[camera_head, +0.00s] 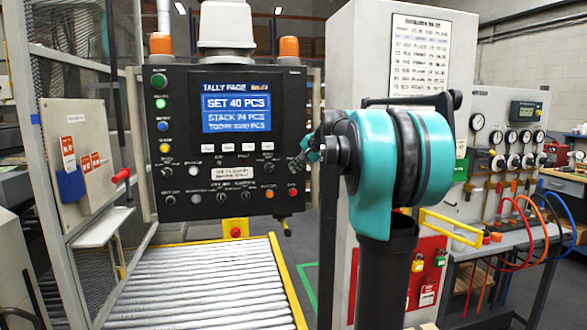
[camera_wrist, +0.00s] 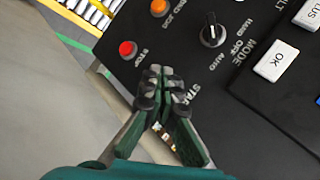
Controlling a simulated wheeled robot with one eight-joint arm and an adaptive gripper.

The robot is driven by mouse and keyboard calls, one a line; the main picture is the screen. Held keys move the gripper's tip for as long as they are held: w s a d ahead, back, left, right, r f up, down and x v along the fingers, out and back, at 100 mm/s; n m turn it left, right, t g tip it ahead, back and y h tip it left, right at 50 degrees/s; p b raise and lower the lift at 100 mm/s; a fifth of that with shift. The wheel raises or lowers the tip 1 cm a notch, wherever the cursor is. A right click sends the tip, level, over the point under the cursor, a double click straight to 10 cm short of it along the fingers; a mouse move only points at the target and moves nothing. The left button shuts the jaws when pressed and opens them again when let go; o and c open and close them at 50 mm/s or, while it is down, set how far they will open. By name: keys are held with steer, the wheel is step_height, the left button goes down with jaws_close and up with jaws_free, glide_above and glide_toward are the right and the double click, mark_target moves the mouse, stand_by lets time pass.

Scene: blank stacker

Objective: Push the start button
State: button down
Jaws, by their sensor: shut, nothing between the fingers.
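The black control panel (camera_head: 222,185) carries several buttons and knobs. In the wrist view, a partly covered label beginning "STA" (camera_wrist: 190,101) lies beside my fingertips, and no start button shows clearly there; it may be hidden behind the fingers. My gripper (camera_wrist: 160,78) is shut and empty, its tips over the panel between the red stop button (camera_wrist: 127,49) and that label. In the head view, my gripper (camera_head: 303,158) is at the panel's right edge, above the red button (camera_head: 292,192). I cannot tell whether the tips touch the panel.
The mode knob (camera_wrist: 212,35), orange button (camera_wrist: 159,7) and white OK key (camera_wrist: 276,60) are close by. A lit screen (camera_head: 236,103) tops the panel. A roller conveyor (camera_head: 205,285) runs below; a grey cabinet (camera_head: 345,60) stands behind my arm.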

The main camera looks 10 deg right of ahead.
steer(key=shift+w, duration=0.2)
stand_by(0.4)
steer(key=shift+w, duration=0.2)
